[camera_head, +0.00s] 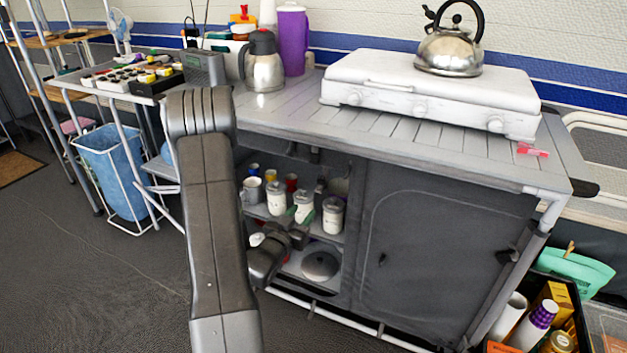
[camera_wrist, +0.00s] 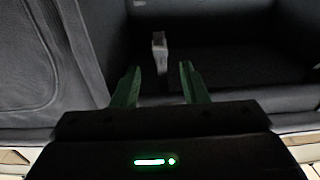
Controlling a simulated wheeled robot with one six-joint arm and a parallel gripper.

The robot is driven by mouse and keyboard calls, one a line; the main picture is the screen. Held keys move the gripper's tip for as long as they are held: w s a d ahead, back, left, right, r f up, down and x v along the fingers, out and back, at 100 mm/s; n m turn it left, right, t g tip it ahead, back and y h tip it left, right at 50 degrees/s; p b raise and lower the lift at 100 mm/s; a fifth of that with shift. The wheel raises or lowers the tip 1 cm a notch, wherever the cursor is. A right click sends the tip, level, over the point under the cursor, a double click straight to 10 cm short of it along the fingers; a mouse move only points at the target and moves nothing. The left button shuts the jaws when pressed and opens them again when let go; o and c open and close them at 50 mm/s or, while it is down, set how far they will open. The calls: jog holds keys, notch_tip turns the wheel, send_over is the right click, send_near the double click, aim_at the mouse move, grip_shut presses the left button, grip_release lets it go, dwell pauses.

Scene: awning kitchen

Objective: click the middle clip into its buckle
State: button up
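My gripper (camera_wrist: 159,68) is open, with its two green fingertips apart in the wrist view. A small light-grey piece (camera_wrist: 158,45), which looks like a clip or buckle half on a dark strap, shows beyond and between the fingertips, not clearly touching either. I cannot tell which half it is, and no mating part is clear. In the head view my gripper (camera_head: 300,225) is small and dark at the open left side of the cupboard (camera_head: 352,215), below the counter edge. The clips and buckles are too small or hidden to make out there.
White-lidded jars (camera_head: 277,197) and mugs stand on the cupboard shelf near my gripper, with a pot lid (camera_head: 320,262) below. A closed grey door panel (camera_head: 430,250) is at right. The counter carries a stove (camera_head: 430,95), kettle (camera_head: 450,50) and jug (camera_head: 262,70).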

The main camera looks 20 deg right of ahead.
aim_at(321, 188)
jog(key=b+x, duration=0.2)
jog(key=x, duration=1.1)
jog(key=shift+w+d, duration=0.15)
jog(key=shift+d, duration=0.25)
jog(key=shift+r, duration=0.1)
grip_shut()
